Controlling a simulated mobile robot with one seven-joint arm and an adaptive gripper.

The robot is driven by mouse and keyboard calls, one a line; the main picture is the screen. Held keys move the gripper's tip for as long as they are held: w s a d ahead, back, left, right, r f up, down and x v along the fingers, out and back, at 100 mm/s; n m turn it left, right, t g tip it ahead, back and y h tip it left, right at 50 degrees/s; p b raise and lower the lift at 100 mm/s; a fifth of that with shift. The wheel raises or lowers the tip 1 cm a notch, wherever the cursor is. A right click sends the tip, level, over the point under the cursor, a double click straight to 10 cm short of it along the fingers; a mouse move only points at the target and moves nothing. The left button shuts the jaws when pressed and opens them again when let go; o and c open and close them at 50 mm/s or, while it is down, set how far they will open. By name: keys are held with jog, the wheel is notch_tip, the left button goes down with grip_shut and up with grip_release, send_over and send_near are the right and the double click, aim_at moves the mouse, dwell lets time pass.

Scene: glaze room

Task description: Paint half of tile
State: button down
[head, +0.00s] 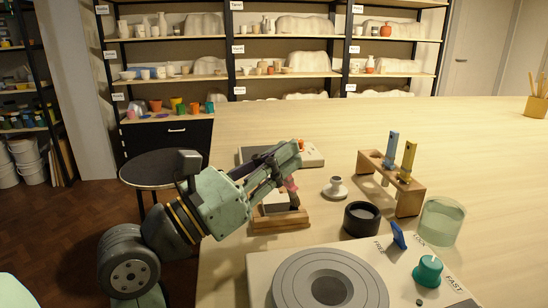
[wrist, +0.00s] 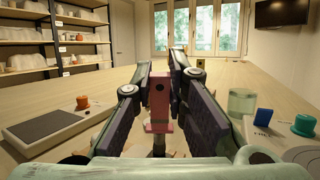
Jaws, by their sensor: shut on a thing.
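My gripper (head: 291,160) is shut on a pink-red handled brush (head: 291,184). In the wrist view the brush's handle (wrist: 158,92), with a dark hole near its top, stands upright between the two fingers. The pale tile (head: 275,203) rests in a wooden stand (head: 282,222). The brush's lower end is over or close to the tile; I cannot tell whether it touches. My arm and gripper hide part of the tile, and any paint on its face is too small to make out. A dark round pot (head: 362,219) stands to the right of the stand.
A wooden rack (head: 410,199) holds a blue brush (head: 391,147) and a yellow brush (head: 407,158).

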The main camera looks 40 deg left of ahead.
jog(key=shift+r+p, duration=2.2)
jog(key=shift+r, duration=0.85)
